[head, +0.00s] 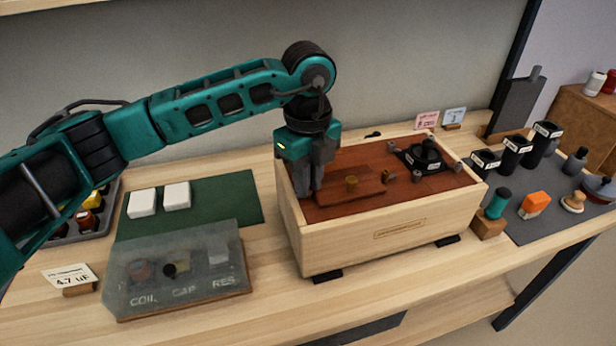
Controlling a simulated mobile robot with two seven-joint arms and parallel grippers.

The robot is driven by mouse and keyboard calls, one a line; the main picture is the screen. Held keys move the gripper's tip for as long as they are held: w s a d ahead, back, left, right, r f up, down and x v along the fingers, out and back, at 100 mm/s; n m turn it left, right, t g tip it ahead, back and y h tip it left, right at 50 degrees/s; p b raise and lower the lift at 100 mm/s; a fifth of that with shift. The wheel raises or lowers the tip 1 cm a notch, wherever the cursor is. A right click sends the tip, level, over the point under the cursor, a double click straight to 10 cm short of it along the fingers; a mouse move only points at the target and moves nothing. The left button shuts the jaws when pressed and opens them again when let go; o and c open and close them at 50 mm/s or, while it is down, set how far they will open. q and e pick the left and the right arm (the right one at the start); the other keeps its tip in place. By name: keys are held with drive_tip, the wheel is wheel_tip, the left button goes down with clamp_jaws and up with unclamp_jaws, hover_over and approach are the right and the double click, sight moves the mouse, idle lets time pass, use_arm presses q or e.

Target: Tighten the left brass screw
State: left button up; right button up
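A pale wooden speaker box (385,240) stands on the bench with its reddish-brown panel facing up. What is between the fingertips is hidden, and no screw shows there. I cannot tell which brass part is the left screw. My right gripper is out of view.
A black round part (425,155) sits on the panel's right end. A grey tray (178,270) marked COIL, CAP and RES lies left of the box, before a green mat (225,200) with white blocks. A dark mat (545,215) with tools lies at right.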

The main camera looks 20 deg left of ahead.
use_arm(q)
clamp_jaws()
